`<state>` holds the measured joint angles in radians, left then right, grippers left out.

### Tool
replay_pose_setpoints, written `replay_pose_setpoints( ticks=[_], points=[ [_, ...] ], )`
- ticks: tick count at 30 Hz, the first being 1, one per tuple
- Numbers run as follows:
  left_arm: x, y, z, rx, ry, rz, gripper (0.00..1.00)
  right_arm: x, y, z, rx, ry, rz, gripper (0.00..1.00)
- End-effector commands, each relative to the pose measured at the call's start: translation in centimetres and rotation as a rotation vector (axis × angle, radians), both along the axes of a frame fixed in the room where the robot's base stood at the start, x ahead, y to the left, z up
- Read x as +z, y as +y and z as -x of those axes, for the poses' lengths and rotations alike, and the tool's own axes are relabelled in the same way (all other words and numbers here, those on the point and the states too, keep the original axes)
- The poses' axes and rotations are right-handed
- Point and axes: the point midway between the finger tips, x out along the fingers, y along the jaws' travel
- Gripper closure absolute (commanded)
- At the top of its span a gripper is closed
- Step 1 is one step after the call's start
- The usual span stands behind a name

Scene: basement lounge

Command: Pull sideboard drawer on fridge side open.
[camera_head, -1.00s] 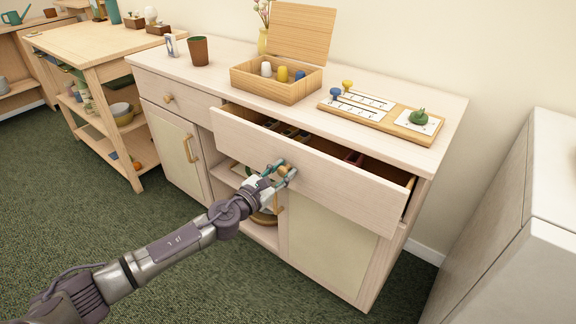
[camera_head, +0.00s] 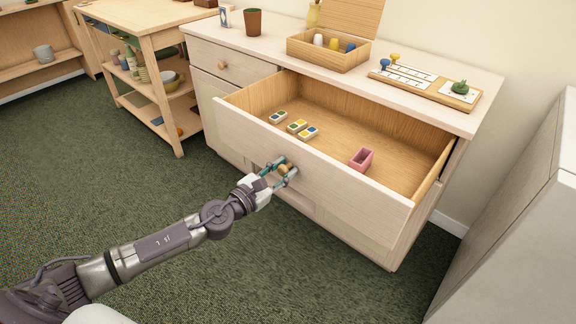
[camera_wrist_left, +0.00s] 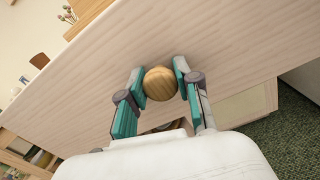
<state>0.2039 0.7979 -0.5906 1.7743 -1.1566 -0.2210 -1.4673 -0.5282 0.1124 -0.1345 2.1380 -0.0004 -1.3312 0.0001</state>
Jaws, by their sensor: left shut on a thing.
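The sideboard (camera_head: 215,92) stands against the wall. Its right-hand drawer (camera_head: 345,192), on the side of the grey-white fridge-like block (camera_head: 510,235), is pulled well out. The drawer holds several small coloured tiles (camera_head: 297,126) and a pink open box (camera_head: 361,159). My left gripper (camera_head: 284,172) is shut on the drawer's round wooden knob, which shows between the two teal fingers in the left wrist view (camera_wrist_left: 160,84). The left drawer (camera_head: 228,66) is closed. My right gripper is not in view.
On the sideboard top stand an open wooden box (camera_head: 328,52), a brown cup (camera_head: 253,22) and a wooden board with cards (camera_head: 425,88). A wooden shelf cart (camera_head: 150,45) stands to the left. Green carpet (camera_head: 120,210) is clear in front.

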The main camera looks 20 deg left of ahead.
Motion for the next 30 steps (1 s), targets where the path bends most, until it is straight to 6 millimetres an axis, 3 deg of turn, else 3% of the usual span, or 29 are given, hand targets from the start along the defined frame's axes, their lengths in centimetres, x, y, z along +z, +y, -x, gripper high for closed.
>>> replay_pose_setpoints(
  ticks=[16,17,21,30],
  points=[
    [-0.04,0.12,0.56,-0.002,0.002,0.000,1.00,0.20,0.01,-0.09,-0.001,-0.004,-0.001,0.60],
    [-0.05,0.11,0.57,-0.002,0.002,0.000,0.64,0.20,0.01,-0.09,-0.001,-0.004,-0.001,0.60],
    [-0.05,0.12,0.54,-0.002,0.001,-0.001,0.41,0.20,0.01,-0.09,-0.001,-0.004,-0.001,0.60],
    [0.02,0.18,0.53,0.000,0.000,0.000,0.41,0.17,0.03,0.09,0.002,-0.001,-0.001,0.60]
  ],
)
